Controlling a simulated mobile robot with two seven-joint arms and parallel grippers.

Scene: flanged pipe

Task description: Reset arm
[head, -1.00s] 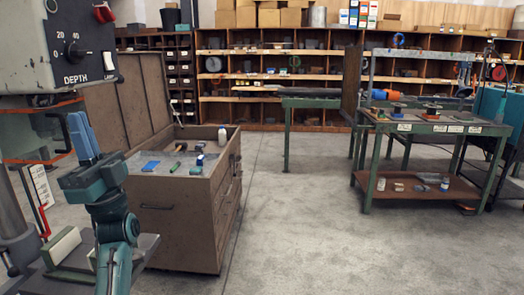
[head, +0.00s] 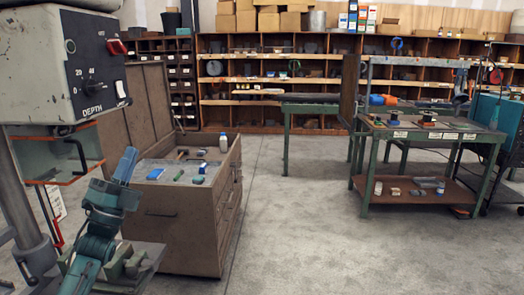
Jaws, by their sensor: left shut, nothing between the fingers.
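My left gripper (head: 125,165) shows at the left of the head view, its blue fingers pointing up and closed together with nothing between them. It stands in front of the left part of the wooden workbench cabinet (head: 190,235), and its teal arm comes up from the bottom left. My right gripper is not in view. No flanged pipe can be made out.
A drill press with a DEPTH dial (head: 65,70) and a clear guard (head: 60,155) stands close at the left. The cabinet top holds a white bottle (head: 223,142) and small tools. A green table (head: 430,135) stands at right. The middle floor (head: 290,220) is clear.

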